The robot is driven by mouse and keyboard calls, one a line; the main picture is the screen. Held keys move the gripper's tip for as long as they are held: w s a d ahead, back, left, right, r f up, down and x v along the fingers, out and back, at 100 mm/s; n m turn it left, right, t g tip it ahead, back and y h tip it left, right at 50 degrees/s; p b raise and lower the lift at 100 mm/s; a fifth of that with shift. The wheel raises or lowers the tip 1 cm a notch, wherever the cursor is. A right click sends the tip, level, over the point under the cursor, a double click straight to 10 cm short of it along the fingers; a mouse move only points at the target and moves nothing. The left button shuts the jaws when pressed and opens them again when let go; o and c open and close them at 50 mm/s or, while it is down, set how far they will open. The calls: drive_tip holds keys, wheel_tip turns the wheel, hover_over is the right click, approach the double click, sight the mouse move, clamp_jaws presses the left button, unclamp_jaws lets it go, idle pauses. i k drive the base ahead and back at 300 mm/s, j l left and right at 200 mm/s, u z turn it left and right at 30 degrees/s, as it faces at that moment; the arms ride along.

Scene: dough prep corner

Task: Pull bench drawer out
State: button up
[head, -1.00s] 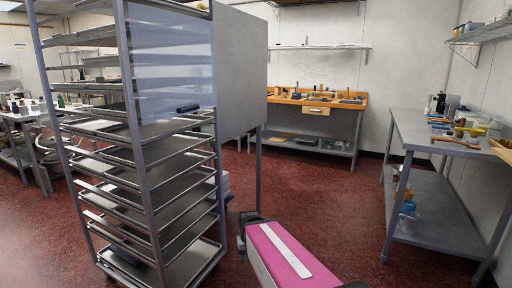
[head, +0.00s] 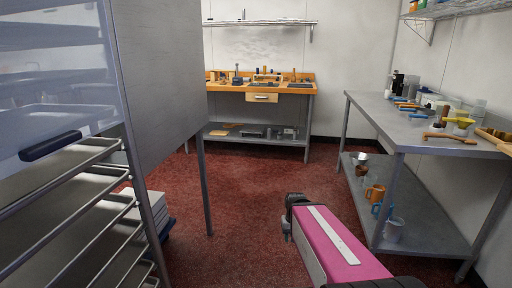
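The bench (head: 299,90) with a wooden top stands against the back wall, a few steps ahead of me. Its small drawer (head: 262,97) has a pale wooden front with a dark handle, under the top near the middle. The drawer looks shut, but from this distance I cannot be sure. My arm, with a pink cover, shows at the bottom centre right. My gripper (head: 287,228) is partly visible at the arm's far end, low and well short of the bench. Its fingers are too small and dark to tell open from shut.
A tall tray rack (head: 150,200) and a grey cabinet panel (head: 160,70) stand close on the left. A steel table (head: 395,120) with tools and a lower shelf with mugs is on the right. Red floor (head: 250,190) between them is clear up to the bench.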

sight(251, 97)
drive_tip(key=i+z, duration=0.1)
drive_tip(key=i, duration=1.7)
drive_tip(key=i+u, duration=0.1)
drive_tip(key=i, duration=0.75)
drive_tip(key=i+l+u, duration=0.1)
drive_tip(key=i, duration=0.8)
drive_tip(key=l, duration=0.1)
